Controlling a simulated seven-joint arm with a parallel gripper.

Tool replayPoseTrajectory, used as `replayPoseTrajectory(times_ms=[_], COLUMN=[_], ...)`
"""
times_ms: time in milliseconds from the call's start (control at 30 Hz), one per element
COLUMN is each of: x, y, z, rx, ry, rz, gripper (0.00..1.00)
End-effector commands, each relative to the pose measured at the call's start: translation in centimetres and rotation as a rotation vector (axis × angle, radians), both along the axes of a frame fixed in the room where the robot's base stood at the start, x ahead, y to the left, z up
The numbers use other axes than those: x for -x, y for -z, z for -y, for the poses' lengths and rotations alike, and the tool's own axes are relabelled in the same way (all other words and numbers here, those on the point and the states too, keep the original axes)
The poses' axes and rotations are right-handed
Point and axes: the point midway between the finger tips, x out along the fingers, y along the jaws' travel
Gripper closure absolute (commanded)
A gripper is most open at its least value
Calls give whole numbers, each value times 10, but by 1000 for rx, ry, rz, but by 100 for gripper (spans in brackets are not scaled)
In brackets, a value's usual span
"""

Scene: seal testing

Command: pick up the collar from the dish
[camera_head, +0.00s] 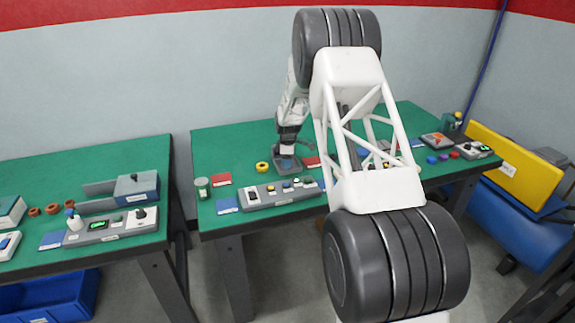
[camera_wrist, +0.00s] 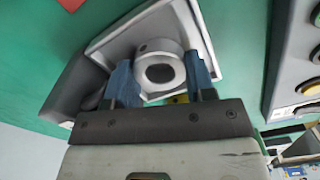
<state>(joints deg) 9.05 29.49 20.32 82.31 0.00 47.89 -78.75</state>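The collar (camera_wrist: 160,72), a pale grey ring with a dark round hole, sits in the shallow grey square dish (camera_wrist: 104,46) in the wrist view. My gripper (camera_wrist: 161,80) has one blue finger on each side of the collar. The fingers are close to its sides, but I cannot tell whether they press on it. In the head view my gripper (camera_head: 287,158) is low at the dish (camera_head: 291,165) on the green table, and the collar cannot be made out there.
A yellow ring (camera_head: 262,167) stands left of the dish. A grey control panel (camera_head: 268,196) with buttons lies in front. My arm hides part of the table's middle.

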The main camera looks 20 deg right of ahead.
Motion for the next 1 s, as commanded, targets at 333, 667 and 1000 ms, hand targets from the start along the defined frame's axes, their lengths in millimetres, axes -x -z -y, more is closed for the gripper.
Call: replayPoseTrajectory(times_ms=[333, 667, 1000], x=[0, 0, 16], y=[-1, -13, -38], z=[0, 0, -2], rx=[0, 0, 0], ry=[0, 0, 0], rz=[1, 1, 0], gripper=[81, 81, 81])
